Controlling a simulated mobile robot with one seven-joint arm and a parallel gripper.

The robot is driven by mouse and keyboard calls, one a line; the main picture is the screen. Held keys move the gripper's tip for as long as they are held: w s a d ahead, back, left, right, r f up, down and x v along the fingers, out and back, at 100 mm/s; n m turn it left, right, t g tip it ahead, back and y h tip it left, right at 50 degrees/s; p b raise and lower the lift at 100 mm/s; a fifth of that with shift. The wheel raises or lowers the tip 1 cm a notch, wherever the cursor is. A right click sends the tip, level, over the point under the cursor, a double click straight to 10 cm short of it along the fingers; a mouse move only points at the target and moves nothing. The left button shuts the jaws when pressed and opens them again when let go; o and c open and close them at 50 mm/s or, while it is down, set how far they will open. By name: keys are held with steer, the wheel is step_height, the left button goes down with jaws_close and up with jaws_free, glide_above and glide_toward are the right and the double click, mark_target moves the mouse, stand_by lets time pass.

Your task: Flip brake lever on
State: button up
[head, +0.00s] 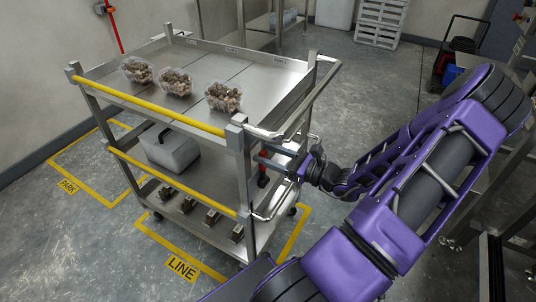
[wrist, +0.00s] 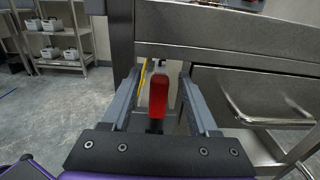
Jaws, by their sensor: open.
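The brake lever (wrist: 158,95) has a red grip and points upward on the end of the steel cart (head: 246,180). In the wrist view it stands between the two fingers of my gripper (wrist: 160,75), with gaps on both sides. The lever's lower mount is hidden behind the gripper's palm.
Three clear clamshell trays of brown contents (head: 176,82) sit on the cart's top shelf. A steel push handle (head: 318,85) juts out beside my gripper. A grey box (head: 170,148) is on a lower shelf. Yellow floor lines mark PARK and LINE (head: 182,267).

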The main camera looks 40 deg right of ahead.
jaws_close()
stand_by(0.3)
stand_by(1.2)
